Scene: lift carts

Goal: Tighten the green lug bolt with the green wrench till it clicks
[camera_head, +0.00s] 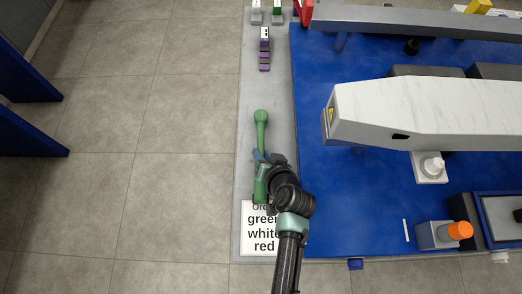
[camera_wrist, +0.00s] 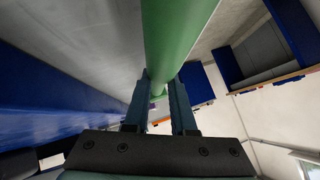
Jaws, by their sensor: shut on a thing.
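The green wrench (camera_head: 261,128) lies lengthwise over the grey strip at the left edge of the blue surface, its rounded end pointing away. My gripper (camera_head: 262,158) is shut on its handle, partly hidden by my wrist. In the wrist view the green shaft (camera_wrist: 178,40) runs between the two fingers of my gripper (camera_wrist: 160,95). I cannot make out a green lug bolt for certain; the wrench's rounded end may cover what is under it.
A sign (camera_head: 262,232) reads green, white, red. A long pale beam (camera_head: 430,110) lies to the right over the blue surface (camera_head: 320,200). A white bolt-like part (camera_head: 432,166) and an orange knob (camera_head: 460,230) stand there. Open floor lies left.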

